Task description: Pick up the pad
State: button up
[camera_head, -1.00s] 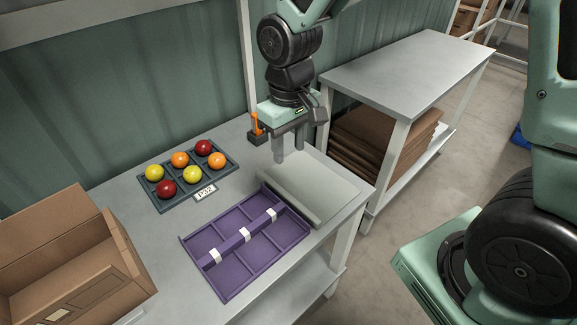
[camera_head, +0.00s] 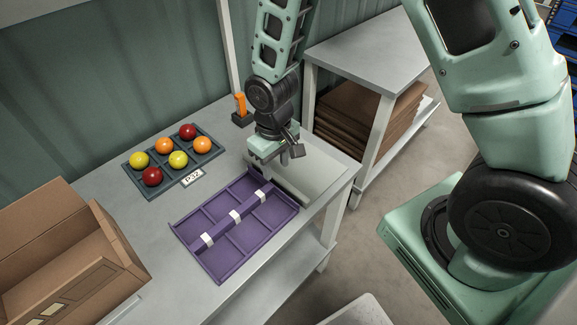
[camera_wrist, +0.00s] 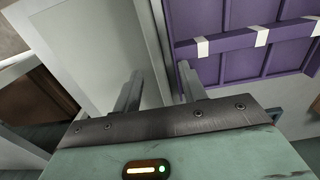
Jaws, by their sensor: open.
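The pad (camera_head: 313,172) is a flat grey-green sheet with a raised edge, lying on the table at the right end beside the purple tray (camera_head: 222,262). In the wrist view, the pad (camera_wrist: 85,45) fills the upper left and its raised edge runs upright in the picture between my fingers. My gripper (camera_head: 275,163) is open and empty, pointing down over the pad's tray-side edge. In the wrist view, my gripper (camera_wrist: 158,76) has one finger over the pad and the other on the tray's side. I cannot tell whether the fingers touch anything. My wrist hides part of the pad.
A dark tray (camera_head: 130,168) of red, orange and yellow tomatoes sits at the back left, with a label (camera_head: 193,178). An open cardboard box (camera_head: 60,240) is at the left. An orange-topped object (camera_head: 241,108) stands at the back. A second table (camera_head: 365,48) is behind.

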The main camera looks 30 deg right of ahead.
aim_at(279, 179)
jog(key=shift+s+d+f+p, duration=0.1)
jog(key=shift+d+f+p, duration=0.1)
jog(key=shift+f, duration=1.05)
jog(key=shift+s+d+f+p, duration=0.1)
jog(key=shift+f+p, duration=0.05)
jog(key=shift+f, duration=1.05)
jog(key=shift+c, duration=0.3)
